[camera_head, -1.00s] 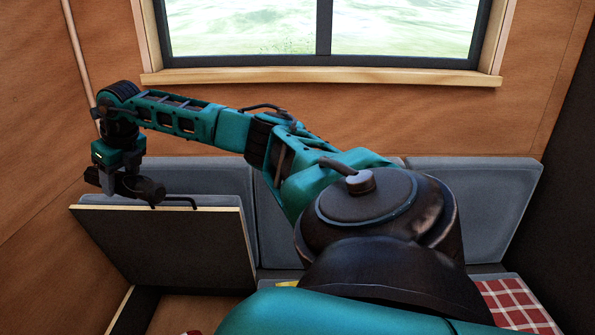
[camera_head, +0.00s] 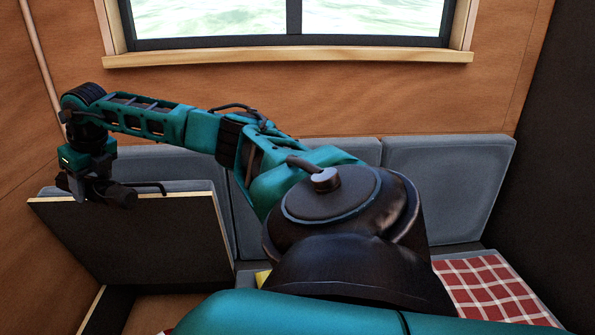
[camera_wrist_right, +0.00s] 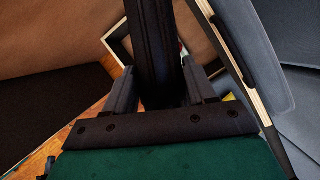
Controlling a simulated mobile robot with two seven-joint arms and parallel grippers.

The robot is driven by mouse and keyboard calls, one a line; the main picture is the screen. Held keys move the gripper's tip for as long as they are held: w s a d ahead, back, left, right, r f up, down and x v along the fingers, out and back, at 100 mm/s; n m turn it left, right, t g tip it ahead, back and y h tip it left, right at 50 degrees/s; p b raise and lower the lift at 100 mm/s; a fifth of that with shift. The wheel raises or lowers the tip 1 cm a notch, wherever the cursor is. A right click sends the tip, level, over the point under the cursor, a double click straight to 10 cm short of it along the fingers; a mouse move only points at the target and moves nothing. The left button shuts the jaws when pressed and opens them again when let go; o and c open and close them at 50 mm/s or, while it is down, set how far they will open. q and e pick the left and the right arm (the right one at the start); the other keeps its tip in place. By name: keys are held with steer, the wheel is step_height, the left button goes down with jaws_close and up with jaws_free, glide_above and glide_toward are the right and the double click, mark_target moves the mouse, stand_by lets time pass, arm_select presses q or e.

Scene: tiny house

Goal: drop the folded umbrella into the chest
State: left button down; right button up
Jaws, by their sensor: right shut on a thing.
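The folded umbrella (camera_wrist_right: 155,45) is a long dark shape between the fingers of my right gripper (camera_wrist_right: 158,92) in the right wrist view. In the head view, my right gripper (camera_head: 88,188) is at the left, shut on the dark umbrella (camera_head: 120,194), whose thin hooked part points right. The chest is the bench box with its dark lid (camera_head: 140,240) raised; the gripper and umbrella are at the lid's upper edge. Part of the chest's open inside (camera_head: 165,312) shows below the lid. My arm hides much of the bench. My left gripper is out of view.
Grey back cushions (camera_head: 448,185) line the wall under the window (camera_head: 290,20). A red checked cloth (camera_head: 490,290) lies on the bench at right. A bit of yellow (camera_head: 262,277) shows beside my arm. Wood walls close in at left and behind.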

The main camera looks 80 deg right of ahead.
steer(key=o, duration=1.5)
steer(key=shift+c, duration=0.2)
steer(key=shift+r, duration=0.1)
steer(key=d+p+v, duration=0.1)
steer(key=v, duration=1.1)
steer(key=shift+a+r, duration=0.45)
steer(key=shift+a, duration=0.1)
steer(key=shift+s, duration=0.1)
